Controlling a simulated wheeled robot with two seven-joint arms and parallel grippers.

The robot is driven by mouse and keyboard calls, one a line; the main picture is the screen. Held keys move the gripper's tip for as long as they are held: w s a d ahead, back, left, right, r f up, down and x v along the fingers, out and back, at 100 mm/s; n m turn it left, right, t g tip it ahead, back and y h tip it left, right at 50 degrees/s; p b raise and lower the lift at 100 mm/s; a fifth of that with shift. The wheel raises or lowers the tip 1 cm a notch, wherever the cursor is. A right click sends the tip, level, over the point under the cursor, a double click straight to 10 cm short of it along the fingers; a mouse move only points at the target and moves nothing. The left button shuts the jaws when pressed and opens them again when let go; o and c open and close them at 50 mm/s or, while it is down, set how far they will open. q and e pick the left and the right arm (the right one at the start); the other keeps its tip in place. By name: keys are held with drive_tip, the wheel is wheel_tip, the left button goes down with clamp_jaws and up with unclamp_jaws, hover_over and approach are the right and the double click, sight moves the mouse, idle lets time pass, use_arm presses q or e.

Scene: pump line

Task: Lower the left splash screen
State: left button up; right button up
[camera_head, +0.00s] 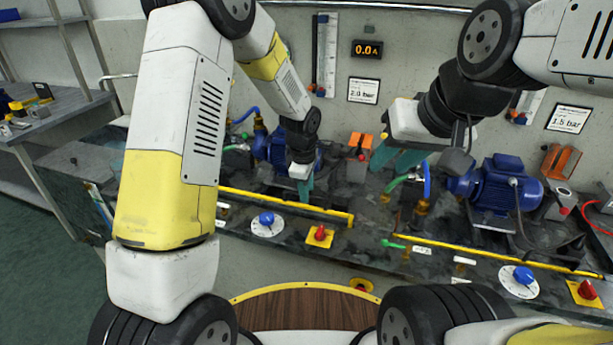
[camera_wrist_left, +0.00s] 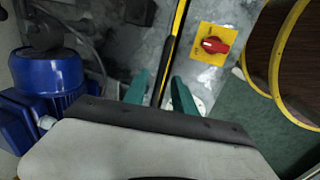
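The left splash screen shows as a yellow edge bar (camera_head: 330,212) along the front of the left pump station. Its pane cannot be made out, so I cannot tell how far up it stands. In the left wrist view, a yellow bar with a dark edge (camera_wrist_left: 177,30) runs down between the fingers. My left gripper (camera_head: 305,186) is above the bench by this bar. Its teal fingers (camera_wrist_left: 159,92) are apart, one on each side of the bar; contact is not clear. My right gripper (camera_head: 396,160) is open and empty above the bench between the two pumps.
A left blue pump (camera_head: 270,150) and a right blue pump (camera_head: 500,186) stand on the bench. A white dial (camera_head: 268,223) and a red switch on a yellow plate (camera_head: 319,236) lie in front of the left bar. Another yellow bar (camera_head: 480,252) fronts the right station.

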use_arm(q)
clamp_jaws()
drive_tip(key=shift+f, duration=0.1)
idle(1.4)
